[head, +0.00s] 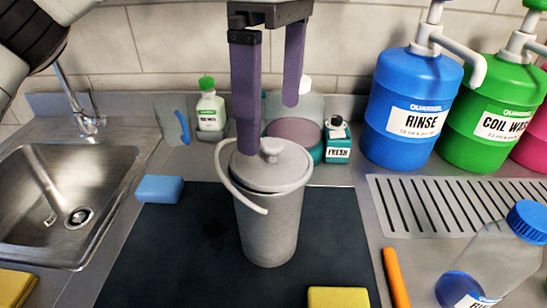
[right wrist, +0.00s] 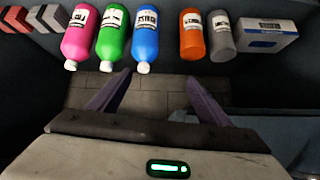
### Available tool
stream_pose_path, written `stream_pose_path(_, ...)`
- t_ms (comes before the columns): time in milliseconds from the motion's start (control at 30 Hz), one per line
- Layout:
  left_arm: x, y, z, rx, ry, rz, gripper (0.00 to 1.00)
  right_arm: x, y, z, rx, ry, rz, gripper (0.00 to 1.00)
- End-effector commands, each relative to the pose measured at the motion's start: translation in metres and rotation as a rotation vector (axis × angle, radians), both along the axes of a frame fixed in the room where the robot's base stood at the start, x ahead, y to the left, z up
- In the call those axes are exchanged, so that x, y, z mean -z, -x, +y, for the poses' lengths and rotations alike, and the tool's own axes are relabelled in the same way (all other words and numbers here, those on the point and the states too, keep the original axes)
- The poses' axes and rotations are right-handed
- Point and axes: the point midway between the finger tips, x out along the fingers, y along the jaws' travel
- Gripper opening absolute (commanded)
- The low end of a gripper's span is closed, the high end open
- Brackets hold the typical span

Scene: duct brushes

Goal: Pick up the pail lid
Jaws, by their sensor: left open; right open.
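The pail lid (head: 271,165) is a grey disc with a small round knob (head: 271,147) on top, and it sits on the grey pail (head: 268,228). The pail stands upright on a dark mat, its curved handle (head: 229,180) hanging around the left side. My left gripper (head: 268,125) points down with two purple fingers spread apart, above and partly in front of the lid. Its left finger reaches near the lid's far left edge; I cannot tell if it touches. Nothing is between the fingers. My right gripper (right wrist: 160,95) is open and empty in the right wrist view, away from the lid.
A blue RINSE jug (head: 408,115) and a green COIL WASH jug (head: 492,118) stand at the back right.

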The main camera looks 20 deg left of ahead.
Motion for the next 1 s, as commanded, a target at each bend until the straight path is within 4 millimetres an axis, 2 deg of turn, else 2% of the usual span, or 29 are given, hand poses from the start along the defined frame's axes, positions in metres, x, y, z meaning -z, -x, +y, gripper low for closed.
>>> stream_pose_path(33,0.008,0.001,0.000,0.003,0.002,0.002,1.00,0.002,0.000,0.001,-0.002,-0.001,-0.002,0.71)
stream_pose_path(233,0.023,0.002,-0.002,0.002,0.003,0.002,1.00,-0.002,-0.004,0.004,-0.007,-0.006,-0.016,0.71)
stream_pose_path(500,0.059,0.003,-0.004,0.000,0.002,0.000,1.00,0.000,-0.003,0.005,-0.008,-0.005,-0.010,0.71)
stream_pose_path(800,0.065,0.004,-0.005,0.000,0.004,-0.001,1.00,0.001,-0.003,0.005,-0.006,-0.006,-0.009,0.71)
stream_pose_path(833,0.065,0.004,-0.005,0.000,0.004,-0.001,0.98,0.001,-0.003,0.005,-0.006,-0.006,-0.008,0.71)
stream_pose_path(1000,0.065,0.004,-0.005,0.001,0.004,-0.001,0.71,0.001,-0.003,0.005,-0.006,-0.006,-0.008,0.71)
